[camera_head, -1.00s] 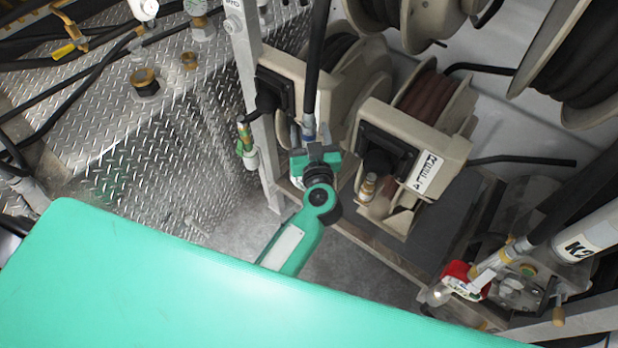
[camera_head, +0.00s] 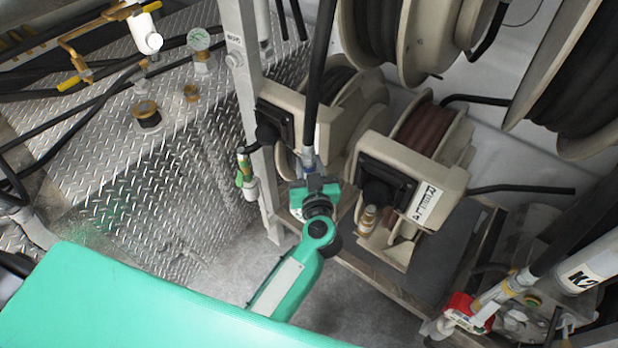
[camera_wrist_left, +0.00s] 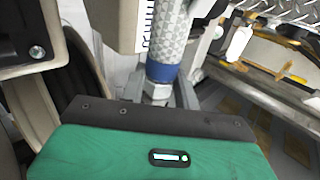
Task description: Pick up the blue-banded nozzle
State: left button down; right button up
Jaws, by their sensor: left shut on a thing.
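The blue-banded nozzle (camera_head: 308,159) hangs at the lower end of a dark hose, in front of the beige reels. My left gripper (camera_head: 316,186) is around its lower part and shut on it. In the left wrist view the blue band (camera_wrist_left: 162,73) and a metal fitting show just beyond the gripper's dark edge (camera_wrist_left: 157,108). The nozzle's tip is hidden by the gripper. My right gripper is not in view.
A green-banded nozzle (camera_head: 246,175) hangs left by a metal post (camera_head: 258,130). An orange-banded nozzle (camera_head: 368,218) sits by the labelled reel (camera_head: 432,165). Grey floor (camera_head: 345,300) lies open below.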

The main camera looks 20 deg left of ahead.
aim_at(309, 148)
pick_arm(q)
notch_tip(309, 148, up, 7)
jog(key=shift+r+p, duration=0.1)
jog(key=shift+p, duration=0.55)
jog(key=s+a, duration=0.3)
jog(key=s, duration=0.5)
jog(key=s+a+b, duration=0.1)
jog(key=s+a, duration=0.2)
jog(key=s, duration=0.6)
jog(key=r+p, duration=0.1)
jog(key=p, duration=0.1)
jog(key=shift+a+r+p, duration=0.1)
jog(key=shift+r+p, duration=0.2)
jog(key=shift+p, duration=0.1)
